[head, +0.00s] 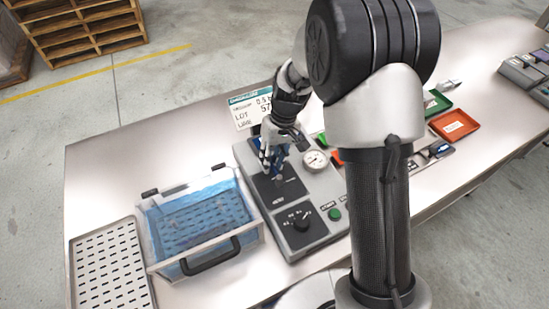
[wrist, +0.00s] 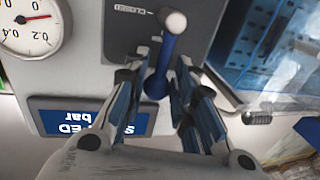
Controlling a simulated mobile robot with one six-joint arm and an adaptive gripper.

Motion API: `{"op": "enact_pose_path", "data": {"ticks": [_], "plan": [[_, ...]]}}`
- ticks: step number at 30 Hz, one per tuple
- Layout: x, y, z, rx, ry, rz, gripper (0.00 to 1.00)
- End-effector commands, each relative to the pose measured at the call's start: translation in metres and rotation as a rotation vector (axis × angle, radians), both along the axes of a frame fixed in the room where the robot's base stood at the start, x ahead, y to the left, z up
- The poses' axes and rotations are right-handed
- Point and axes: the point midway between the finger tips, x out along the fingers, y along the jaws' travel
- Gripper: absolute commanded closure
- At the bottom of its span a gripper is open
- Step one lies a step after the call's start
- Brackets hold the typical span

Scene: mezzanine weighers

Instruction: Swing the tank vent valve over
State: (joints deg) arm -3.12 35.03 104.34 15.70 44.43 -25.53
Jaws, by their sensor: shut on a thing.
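The grey control unit (head: 254,168) stands on the bench in the head view and carries a dark valve plate (head: 268,188). In the wrist view the valve lever (wrist: 166,62) is blue with a pale round end (wrist: 173,20), beside an upside-down "CLOSED" mark (wrist: 133,9). My gripper (head: 273,163) is over the plate in the head view, hiding much of the lever. In the wrist view my gripper (wrist: 166,72) has its fingers on both sides of the blue lever, shut on it. The pale end sticks out past the fingertips.
A pressure gauge (head: 315,159), black knob (head: 301,221) and green button (head: 335,214) are on the unit. A clear tank with blue contents (head: 240,238) stands left of it, with a perforated tray (head: 140,251) beyond. A sign (head: 249,107) stands behind. Red (head: 454,125) and green trays lie right.

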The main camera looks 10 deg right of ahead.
Motion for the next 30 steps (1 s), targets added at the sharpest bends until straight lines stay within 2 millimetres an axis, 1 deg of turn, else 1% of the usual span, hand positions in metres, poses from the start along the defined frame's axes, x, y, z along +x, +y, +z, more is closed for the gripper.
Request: {"op": "enact_pose_path", "data": {"ticks": [6, 17, 18, 26, 30], "plan": [[-0.0014, 0.0018, -0.0007, 0.0, 0.003, 0.031, 1.0], [-0.0018, 0.0022, -0.0007, 0.0, 0.004, 0.035, 1.0], [-0.0018, 0.0023, -0.0008, 0.0, 0.004, 0.035, 0.74], [-0.0013, 0.0021, -0.0005, 0.0, 0.003, 0.033, 0.57], [-0.0009, 0.0019, -0.0003, 0.0, 0.001, 0.033, 0.56]]}}
